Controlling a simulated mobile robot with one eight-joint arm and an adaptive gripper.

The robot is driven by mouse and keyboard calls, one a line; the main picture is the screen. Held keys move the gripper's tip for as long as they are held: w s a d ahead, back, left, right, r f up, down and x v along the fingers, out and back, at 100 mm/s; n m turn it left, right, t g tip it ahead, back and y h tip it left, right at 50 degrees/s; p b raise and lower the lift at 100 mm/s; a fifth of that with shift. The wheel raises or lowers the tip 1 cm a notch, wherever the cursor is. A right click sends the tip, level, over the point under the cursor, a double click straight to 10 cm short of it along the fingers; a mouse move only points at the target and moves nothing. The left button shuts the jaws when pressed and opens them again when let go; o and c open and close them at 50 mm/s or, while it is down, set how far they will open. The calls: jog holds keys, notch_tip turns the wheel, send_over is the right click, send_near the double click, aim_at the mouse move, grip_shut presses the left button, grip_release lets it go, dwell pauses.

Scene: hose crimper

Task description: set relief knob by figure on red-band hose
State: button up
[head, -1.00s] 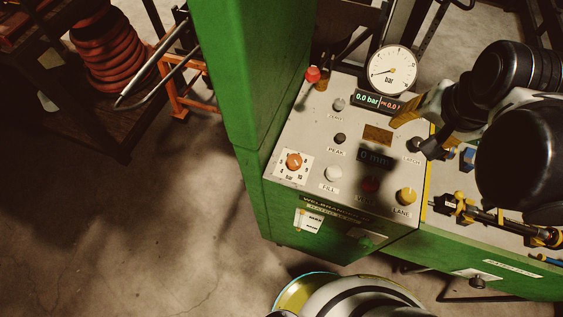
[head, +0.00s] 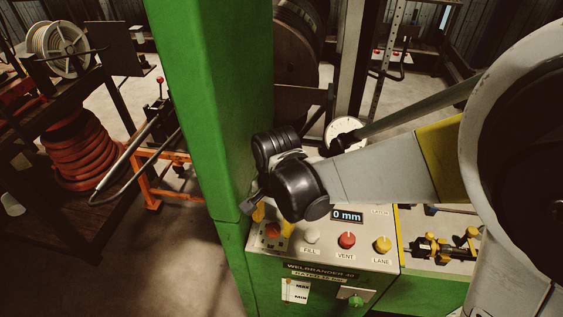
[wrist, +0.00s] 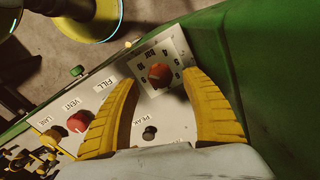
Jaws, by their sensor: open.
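The relief knob (wrist: 159,74) is orange-red and sits on a white square plate with a bar scale; which figure it points to is too small to tell. In the head view the knob (head: 272,230) is partly hidden by my arm. My gripper (wrist: 161,80) is open, its yellow fingers either side of the knob in the wrist view and apparently above it, not closed on it. In the head view a yellow finger of my gripper (head: 258,212) shows by the green column. A hose with a red band cannot be made out.
The tall green column (head: 215,110) stands close beside the knob. Nearby on the panel are the white FILL button (head: 311,237), red VENT knob (head: 346,240), yellow LANE knob (head: 383,244) and dark PEAK button (wrist: 149,133). A black-and-yellow fitting assembly (head: 440,247) lies right.

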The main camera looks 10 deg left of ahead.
aim_at(274, 228)
jog(key=shift+a+f+b, duration=0.1)
jog(key=shift+f+b, duration=0.3)
jog(key=shift+f, duration=1.35)
jog(key=c, duration=1.2)
jog(key=shift+n, duration=0.4)
jog(key=n, duration=0.3)
jog(key=shift+n+b, duration=0.3)
jog(key=shift+b, duration=0.05)
jog(key=n, duration=0.4)
jog(key=shift+n+b, duration=0.3)
jog(key=n, duration=0.4)
jog(key=shift+g, duration=0.3)
jog(key=n, duration=0.4)
jog(key=shift+w+n+b, duration=0.1)
jog(key=shift+n+b, duration=0.2)
jog(key=shift+d+n, duration=0.2)
jog(key=shift+n, duration=0.1)
